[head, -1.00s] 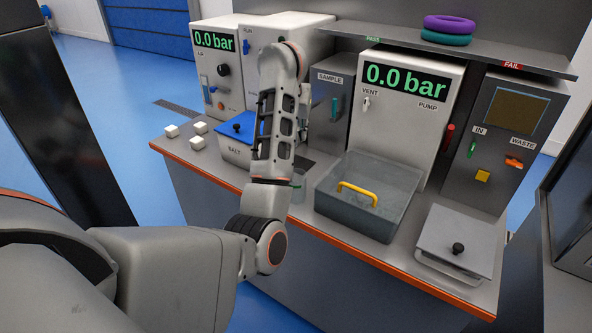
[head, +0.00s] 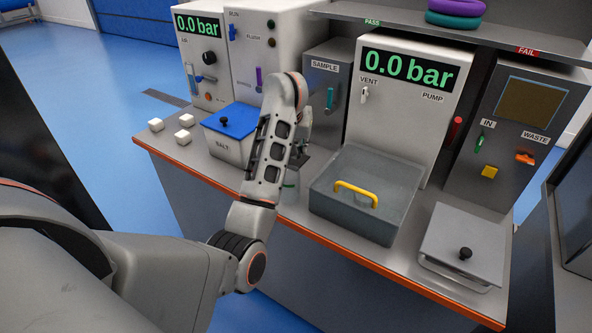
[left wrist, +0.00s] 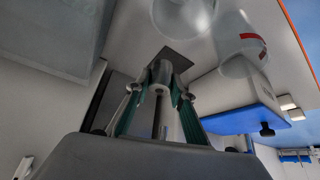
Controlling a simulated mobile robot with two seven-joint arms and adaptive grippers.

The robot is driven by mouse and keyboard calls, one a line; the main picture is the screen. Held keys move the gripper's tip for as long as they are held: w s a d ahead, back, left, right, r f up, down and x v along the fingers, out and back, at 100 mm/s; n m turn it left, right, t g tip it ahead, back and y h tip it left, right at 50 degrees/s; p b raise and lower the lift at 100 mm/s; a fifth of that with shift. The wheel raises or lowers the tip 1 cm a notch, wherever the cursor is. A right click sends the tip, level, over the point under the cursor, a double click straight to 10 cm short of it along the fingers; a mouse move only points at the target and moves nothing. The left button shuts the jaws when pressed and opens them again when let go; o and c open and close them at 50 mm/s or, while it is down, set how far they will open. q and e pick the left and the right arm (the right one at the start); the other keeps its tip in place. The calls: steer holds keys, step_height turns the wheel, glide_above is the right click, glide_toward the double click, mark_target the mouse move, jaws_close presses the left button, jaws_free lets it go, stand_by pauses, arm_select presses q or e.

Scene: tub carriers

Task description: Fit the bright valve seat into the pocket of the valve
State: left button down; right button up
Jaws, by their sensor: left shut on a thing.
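My left gripper (head: 303,133) is mostly hidden behind my own forearm in the head view, above the bench in front of the SAMPLE panel. In the left wrist view its two teal-padded fingers (left wrist: 160,92) are shut on a small round piece of bright grey metal (left wrist: 160,72). I cannot tell for certain whether that piece is the valve seat. A dark square pad (left wrist: 172,58) on the bench shows just beyond the fingertips; I cannot tell whether the held piece touches it. I cannot make out the valve or its pocket. My right gripper is not in view.
A clear jar (head: 291,186) stands close by the forearm. The SALT tub (head: 226,150) with its blue lid is left of it, beside several white cubes (head: 184,136). A grey tub (head: 352,212) with a yellow handle and a lidded tray (head: 460,245) stand to the right.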

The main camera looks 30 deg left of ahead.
arm_select(q)
step_height(320, 180, down, 8)
steer(key=shift+w+f+b, duration=0.1)
steer(key=shift+f+b, duration=0.05)
steer(key=shift+b, duration=0.2)
steer(key=shift+f, duration=0.2)
steer(key=c, duration=1.8)
jaws_free()
steer(key=shift+o, duration=0.2)
